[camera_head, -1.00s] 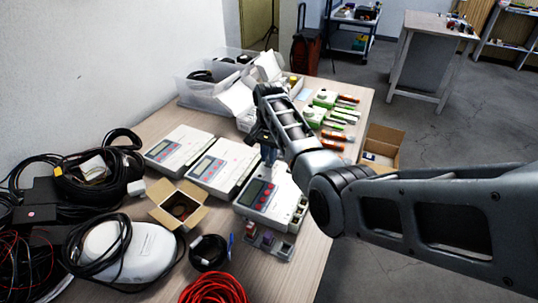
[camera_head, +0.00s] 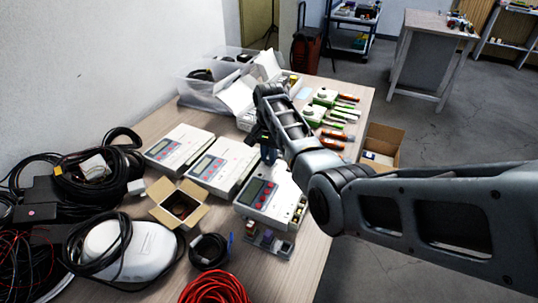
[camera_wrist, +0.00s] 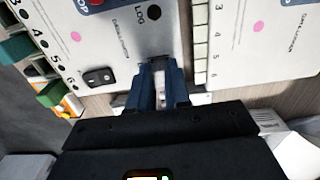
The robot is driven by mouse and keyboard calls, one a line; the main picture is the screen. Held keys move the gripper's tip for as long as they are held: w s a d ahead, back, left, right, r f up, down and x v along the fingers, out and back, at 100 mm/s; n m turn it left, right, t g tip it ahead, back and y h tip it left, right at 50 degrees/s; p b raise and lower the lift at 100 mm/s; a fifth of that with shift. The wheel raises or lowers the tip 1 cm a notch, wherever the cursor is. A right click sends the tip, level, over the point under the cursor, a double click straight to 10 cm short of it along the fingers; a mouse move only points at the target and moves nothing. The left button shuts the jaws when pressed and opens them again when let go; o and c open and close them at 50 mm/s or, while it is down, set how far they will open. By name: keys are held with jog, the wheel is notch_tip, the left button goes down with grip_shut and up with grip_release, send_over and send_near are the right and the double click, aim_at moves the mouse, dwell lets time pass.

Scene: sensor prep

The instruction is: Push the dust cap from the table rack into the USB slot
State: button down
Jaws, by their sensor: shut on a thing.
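My gripper (camera_head: 268,154) is at the far edge of the nearest white instrument (camera_head: 252,208), which has a grey screen and red buttons. In the wrist view its blue fingers (camera_wrist: 160,78) are close together at the edge of the white panel, just below the "LOG" label. They are shut on the dust cap, which is mostly hidden between them. The USB slot cannot be made out; the fingertips cover that spot. I cannot tell whether the cap touches the panel. The small table rack (camera_head: 268,243) with coloured caps stands at the near edge of the instrument.
Two similar white instruments (camera_head: 220,165) stand to the left. An open cardboard box (camera_head: 178,205), a black cable coil (camera_head: 208,251) and a red cable coil (camera_head: 214,289) lie nearby. Green and orange tools (camera_head: 337,130) lie at the back right. Green connectors (camera_wrist: 50,94) line the panel side.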

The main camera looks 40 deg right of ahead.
jog(key=shift+f, duration=0.15)
jog(key=c, duration=0.8)
grip_release()
jog(key=shift+r, duration=0.2)
jog(key=shift+r+p, duration=2)
jog(key=shift+r, duration=1.35)
